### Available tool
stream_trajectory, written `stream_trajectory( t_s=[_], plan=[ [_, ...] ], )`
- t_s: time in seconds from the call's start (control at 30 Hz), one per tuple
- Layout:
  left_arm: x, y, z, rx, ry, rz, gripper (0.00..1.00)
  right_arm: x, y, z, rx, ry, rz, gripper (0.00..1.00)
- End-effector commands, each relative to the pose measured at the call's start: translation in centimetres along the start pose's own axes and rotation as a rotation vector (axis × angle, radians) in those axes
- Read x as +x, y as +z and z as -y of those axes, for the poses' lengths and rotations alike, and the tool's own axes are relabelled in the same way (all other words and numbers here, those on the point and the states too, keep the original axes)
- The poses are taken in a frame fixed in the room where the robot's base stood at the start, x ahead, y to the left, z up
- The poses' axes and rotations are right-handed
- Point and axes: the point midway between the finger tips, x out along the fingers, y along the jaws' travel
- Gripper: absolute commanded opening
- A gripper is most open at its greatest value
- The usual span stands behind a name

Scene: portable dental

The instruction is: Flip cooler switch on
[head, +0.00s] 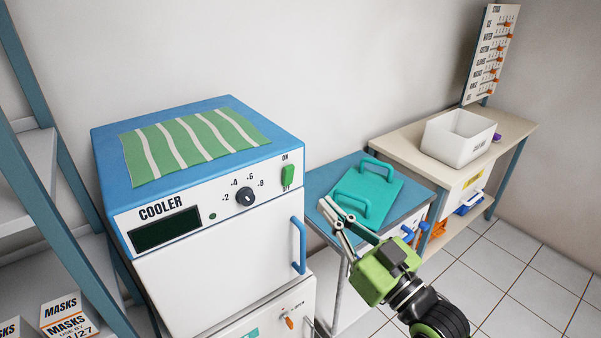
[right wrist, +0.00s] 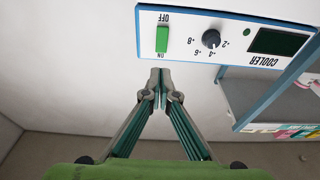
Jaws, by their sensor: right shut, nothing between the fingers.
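The cooler (head: 205,255) is a white box with a blue top and a front panel. Its green switch (head: 288,174) sits at the panel's right end, between ON above and OFF below. I cannot tell which way it is tipped. The display (head: 166,229) is dark. My right gripper (head: 329,206) is shut and empty, right of and below the switch in the head view. In the right wrist view the panel appears upside down. There the shut fingertips (right wrist: 161,74) point at the switch (right wrist: 162,39), apart from it in the picture, near the ON label. My left gripper is not in view.
A dial (head: 245,196) is left of the switch, and a blue door handle (head: 299,246) is below. A striped green cloth (head: 194,140) lies on the cooler. A blue-topped cart (head: 318,181) with a teal tray (head: 385,188) stands to the right, behind my gripper. Shelving (head: 75,215) stands left.

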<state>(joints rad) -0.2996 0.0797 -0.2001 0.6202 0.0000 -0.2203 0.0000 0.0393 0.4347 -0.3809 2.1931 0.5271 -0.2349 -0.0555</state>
Motion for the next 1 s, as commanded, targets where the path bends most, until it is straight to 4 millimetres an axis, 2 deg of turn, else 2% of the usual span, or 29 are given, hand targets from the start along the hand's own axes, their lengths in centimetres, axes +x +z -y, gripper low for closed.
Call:
stream_trajectory(
  t_s=[0.03, 0.2, 0.4, 0.6, 1.0],
  plan=[
    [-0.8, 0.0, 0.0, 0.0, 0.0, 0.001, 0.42, 1.4, -0.6, 0.0, 0.002, 0.0, -0.004, 0.0],
    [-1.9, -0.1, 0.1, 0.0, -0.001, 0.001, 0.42, 5.0, -0.5, 0.0, 0.0, 0.0, -0.002, 0.0],
    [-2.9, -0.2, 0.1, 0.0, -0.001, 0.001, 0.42, 8.2, -0.3, 0.0, -0.001, -0.001, 0.0, 0.0],
    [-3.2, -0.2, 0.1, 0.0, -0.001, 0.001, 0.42, 9.5, -0.1, 0.1, 0.0, -0.001, -0.001, 0.0],
    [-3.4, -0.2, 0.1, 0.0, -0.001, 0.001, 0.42, 9.7, -0.1, 0.0, -0.001, -0.001, 0.003, 0.0]
  ],
)
